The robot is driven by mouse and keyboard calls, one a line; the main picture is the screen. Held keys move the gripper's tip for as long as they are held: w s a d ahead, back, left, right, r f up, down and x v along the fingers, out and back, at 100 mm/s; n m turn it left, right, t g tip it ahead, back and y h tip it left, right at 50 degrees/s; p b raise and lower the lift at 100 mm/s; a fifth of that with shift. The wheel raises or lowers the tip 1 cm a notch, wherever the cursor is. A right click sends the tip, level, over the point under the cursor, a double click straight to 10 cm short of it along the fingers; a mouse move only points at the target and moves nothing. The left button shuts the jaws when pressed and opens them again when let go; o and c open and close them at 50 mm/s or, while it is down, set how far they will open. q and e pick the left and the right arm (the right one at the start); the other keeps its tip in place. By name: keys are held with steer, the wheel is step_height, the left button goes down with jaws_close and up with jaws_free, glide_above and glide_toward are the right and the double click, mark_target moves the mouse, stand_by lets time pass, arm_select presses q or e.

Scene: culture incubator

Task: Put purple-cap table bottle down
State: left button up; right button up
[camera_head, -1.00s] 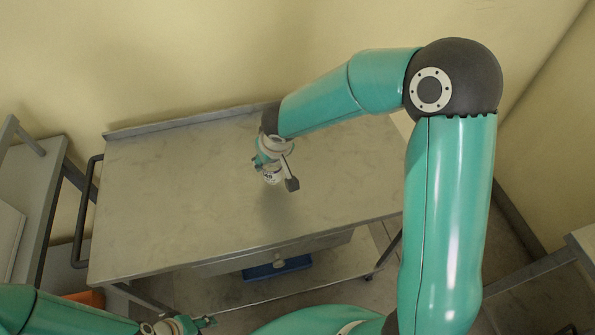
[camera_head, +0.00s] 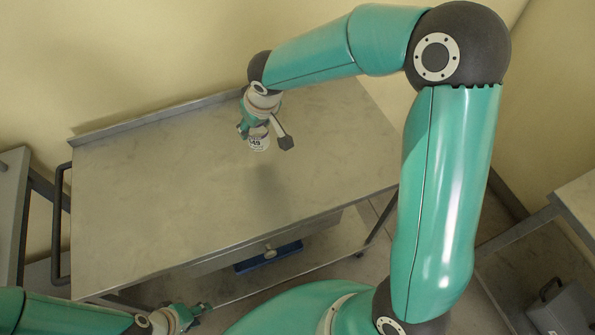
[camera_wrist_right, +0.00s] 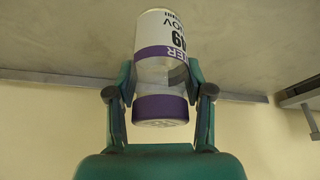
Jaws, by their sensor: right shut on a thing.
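The purple-cap bottle (camera_wrist_right: 160,72) is held in my right gripper (camera_wrist_right: 160,88). In the right wrist view its purple cap is near the palm and its white label with dark print points away, between the two fingers. In the head view my right gripper (camera_head: 264,133) is over the metal table, and the bottle's white label (camera_head: 259,144) shows beneath it. A shadow lies on the tabletop apart from the bottle, so the bottle seems above the surface. My left gripper (camera_head: 188,316) is low at the front-left, in front of the table; its jaws are too small to read.
The metal table (camera_head: 150,220) has a bare top with a raised back edge along the wall. A blue object (camera_head: 268,258) sits on its lower shelf. Another bench (camera_head: 12,210) stands at left. A grey case (camera_head: 560,308) is at lower right.

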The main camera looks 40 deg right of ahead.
steer(key=s+d+r+n+g+y+b, duration=0.1)
steer(key=s+d+r+n+b, duration=0.2)
steer(key=r, duration=0.4)
steer(key=s+d+r+n+y+b, duration=0.1)
steer(key=s+r+n+y+b, duration=0.15)
steer(key=s+r+n, duration=0.35)
steer(key=shift+m+h, duration=0.45)
steer(key=shift+m, duration=0.15)
steer(key=f, duration=0.6)
steer(key=f+b, duration=0.1)
steer(key=f, duration=1.2)
steer(key=shift+w+a+b, duration=0.15)
steer(key=shift+a+b, duration=0.1)
steer(key=shift+b, duration=0.1)
steer(key=o, duration=1.2)
steer(key=shift+r, duration=0.2)
steer(key=v, duration=1.1)
steer(key=shift+d+r, duration=0.15)
steer(key=shift+r, duration=0.2)
